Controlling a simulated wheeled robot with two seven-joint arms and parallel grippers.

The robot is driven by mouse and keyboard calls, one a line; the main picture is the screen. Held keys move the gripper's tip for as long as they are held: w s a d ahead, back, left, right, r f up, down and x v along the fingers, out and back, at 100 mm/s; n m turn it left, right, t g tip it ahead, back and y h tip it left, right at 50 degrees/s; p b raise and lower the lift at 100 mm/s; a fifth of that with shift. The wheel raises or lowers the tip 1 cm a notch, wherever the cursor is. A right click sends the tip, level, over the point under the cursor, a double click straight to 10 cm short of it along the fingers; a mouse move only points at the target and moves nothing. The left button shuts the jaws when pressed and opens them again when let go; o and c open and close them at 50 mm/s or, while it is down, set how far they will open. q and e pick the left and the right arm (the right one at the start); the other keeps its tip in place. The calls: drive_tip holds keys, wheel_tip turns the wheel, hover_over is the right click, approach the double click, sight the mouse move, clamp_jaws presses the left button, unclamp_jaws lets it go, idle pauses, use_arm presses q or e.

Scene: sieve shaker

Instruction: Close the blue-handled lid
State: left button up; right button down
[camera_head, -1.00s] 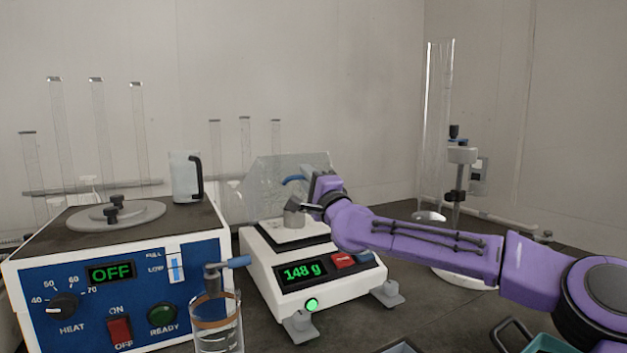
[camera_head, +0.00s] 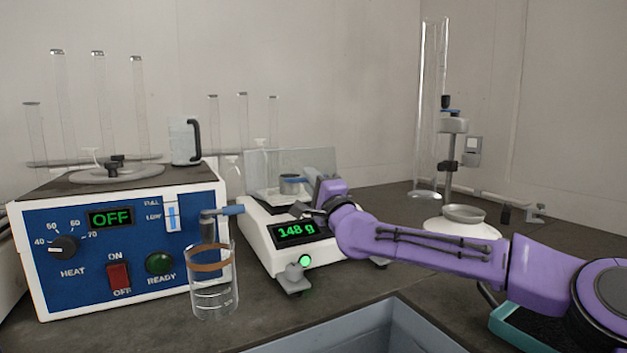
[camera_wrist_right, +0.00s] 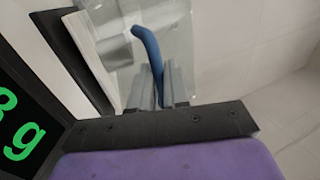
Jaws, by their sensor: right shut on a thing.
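The clear lid (camera_head: 262,163) stands tilted over the white balance (camera_head: 258,226), whose display reads 148 g. Its blue handle (camera_wrist_right: 146,48) lies between the fingers of my right gripper (camera_wrist_right: 167,88) in the right wrist view. My right gripper is shut on this handle. In the head view the right gripper (camera_head: 318,196) is at the right side of the balance pan, and its fingertips are hard to make out. A small metal cup (camera_head: 291,187) sits on the pan behind the lid's handle area. My left gripper is not in view.
A blue-fronted heater box (camera_head: 120,245) and a glass beaker (camera_head: 213,290) stand to the left. A grey tray (camera_head: 395,320) is at the front edge. A stand with a dish (camera_head: 463,214) is at the right. Bare counter lies between.

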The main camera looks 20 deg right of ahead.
drive_tip(key=shift+w+f, duration=0.1)
drive_tip(key=shift+f, duration=0.05)
drive_tip(key=c, duration=1.3)
unclamp_jaws()
drive_tip(key=shift+f, duration=0.1)
drive_tip(key=v, duration=1)
drive_tip(key=shift+s, duration=0.3)
